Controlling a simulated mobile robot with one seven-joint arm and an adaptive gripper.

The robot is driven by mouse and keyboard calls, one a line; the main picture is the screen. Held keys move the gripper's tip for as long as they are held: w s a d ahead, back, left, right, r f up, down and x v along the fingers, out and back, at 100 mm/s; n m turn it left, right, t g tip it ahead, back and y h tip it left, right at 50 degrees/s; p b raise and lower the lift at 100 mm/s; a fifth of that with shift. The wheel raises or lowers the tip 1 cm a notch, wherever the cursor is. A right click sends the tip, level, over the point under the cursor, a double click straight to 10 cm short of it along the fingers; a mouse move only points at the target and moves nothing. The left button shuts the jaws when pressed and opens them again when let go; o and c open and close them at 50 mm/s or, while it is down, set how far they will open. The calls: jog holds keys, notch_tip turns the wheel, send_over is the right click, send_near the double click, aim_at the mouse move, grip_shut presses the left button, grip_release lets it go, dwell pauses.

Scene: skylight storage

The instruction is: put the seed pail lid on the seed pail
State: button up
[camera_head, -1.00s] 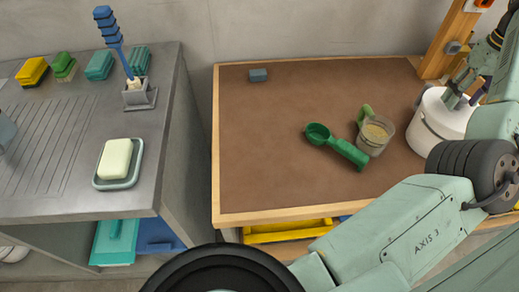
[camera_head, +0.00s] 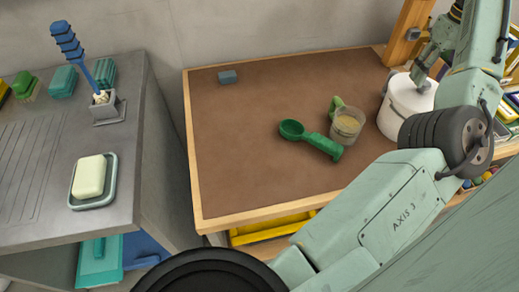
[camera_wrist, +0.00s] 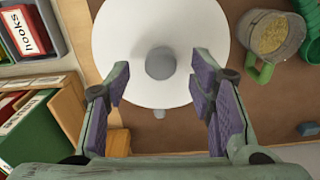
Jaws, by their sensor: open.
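The white seed pail (camera_head: 398,112) stands at the right end of the brown-topped table. In the wrist view the white round lid (camera_wrist: 120,40) with a grey knob (camera_wrist: 160,63) fills the upper middle. It appears to lie on top of the pail, covering its opening; the exact fit at the rim cannot be told. My gripper (camera_wrist: 160,85) is open and empty, its purple-padded fingers apart on either side below the knob in the picture. In the head view my gripper (camera_head: 424,66) hangs just above the pail top, partly hidden.
A green scoop (camera_head: 312,138) and a clear measuring cup of grain (camera_head: 346,126) lie left of the pail. A small grey-blue block (camera_head: 227,77) is at the back. A wooden post (camera_head: 405,35) rises behind the pail. Binders (camera_wrist: 35,130) stand close by.

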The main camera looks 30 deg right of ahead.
jog(key=shift+r, duration=2.9)
notch_tip(320, 180, down, 8)
jog(key=shift+f+b, duration=0.1)
jog(key=shift+b, duration=0.2)
jog(key=shift+w+a+r+p, duration=0.15)
jog(key=shift+a+r, duration=0.1)
jog(key=shift+r, duration=1.1)
jog(key=shift+s+a+r+p, duration=0.1)
jog(key=shift+a+r+p, duration=0.1)
jog(key=shift+r, duration=1.1)
jog(key=shift+w+a+f, duration=0.1)
jog(key=shift+w+a, duration=0.2)
jog(key=shift+a, duration=0.4)
jog(key=w+a, duration=0.3)
jog(key=a, duration=0.8)
jog(key=w+a, duration=0.3)
jog(key=a, duration=0.9)
jog(key=shift+w+a, duration=0.3)
jog(key=shift+w, duration=0.1)
